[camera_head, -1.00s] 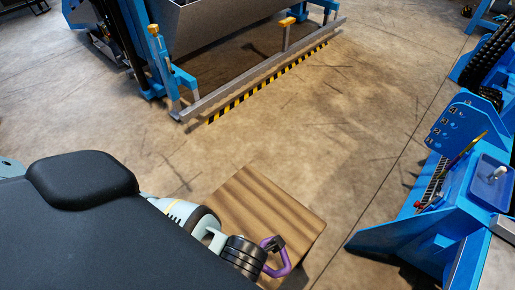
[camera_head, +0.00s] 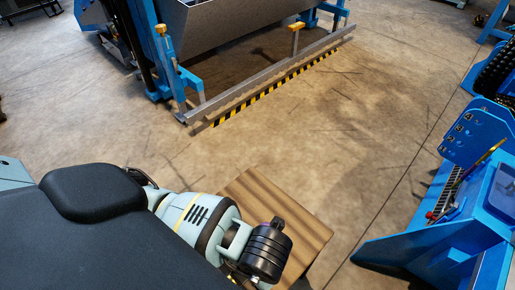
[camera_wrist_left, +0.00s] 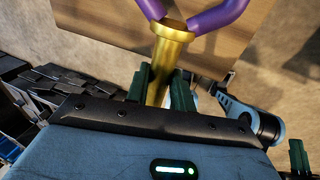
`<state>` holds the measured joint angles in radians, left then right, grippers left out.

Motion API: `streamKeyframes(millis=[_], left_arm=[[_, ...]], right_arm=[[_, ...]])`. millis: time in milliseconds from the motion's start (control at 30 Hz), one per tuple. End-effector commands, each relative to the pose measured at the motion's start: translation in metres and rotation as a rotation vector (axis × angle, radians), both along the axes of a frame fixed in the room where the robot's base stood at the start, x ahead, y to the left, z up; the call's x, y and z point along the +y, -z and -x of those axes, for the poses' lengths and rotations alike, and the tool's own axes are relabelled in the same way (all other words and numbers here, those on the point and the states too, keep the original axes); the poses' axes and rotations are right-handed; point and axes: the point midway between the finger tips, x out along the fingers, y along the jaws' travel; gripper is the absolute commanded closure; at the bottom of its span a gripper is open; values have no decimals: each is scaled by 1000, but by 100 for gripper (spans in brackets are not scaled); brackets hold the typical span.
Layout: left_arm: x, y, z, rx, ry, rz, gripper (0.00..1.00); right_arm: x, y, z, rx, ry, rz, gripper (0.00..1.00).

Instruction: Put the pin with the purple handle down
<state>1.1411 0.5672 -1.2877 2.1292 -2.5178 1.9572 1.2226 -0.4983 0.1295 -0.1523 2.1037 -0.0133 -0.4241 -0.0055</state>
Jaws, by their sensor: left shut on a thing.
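The pin (camera_wrist_left: 171,45) has a brass shaft with a wider collar and a purple loop handle (camera_wrist_left: 215,17). In the left wrist view the dark green fingers of my left gripper (camera_wrist_left: 164,88) are shut around the brass shaft, just below the collar. The wooden top (camera_wrist_left: 105,18) lies behind the handle there. In the head view my left wrist hangs over the wooden top (camera_head: 262,190) and hides the pin and the fingers. Whether the pin touches the wood cannot be told.
A blue machine (camera_head: 440,240) with a long tool on it stands at the right. A grey trough on a blue frame (camera_head: 215,35) stands at the back, with a yellow-black striped edge (camera_head: 262,88). The concrete floor (camera_head: 330,130) between them is clear.

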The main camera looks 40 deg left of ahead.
Motion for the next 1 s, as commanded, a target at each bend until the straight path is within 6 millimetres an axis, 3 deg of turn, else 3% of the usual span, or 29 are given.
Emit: streamKeyframes(millis=[300, 600, 1000], left_arm=[[28, 6, -61, -5, -3, -1, 100], [49, 11, -107, -3, -1, 0, 100], [54, 14, -117, -2, 2, 1, 100]], right_arm=[[-2, 11, 6, 16, 0, 3, 100], [-4, 19, 8, 23, 1, 7, 100], [-6, 20, 7, 23, 2, 9, 100]])
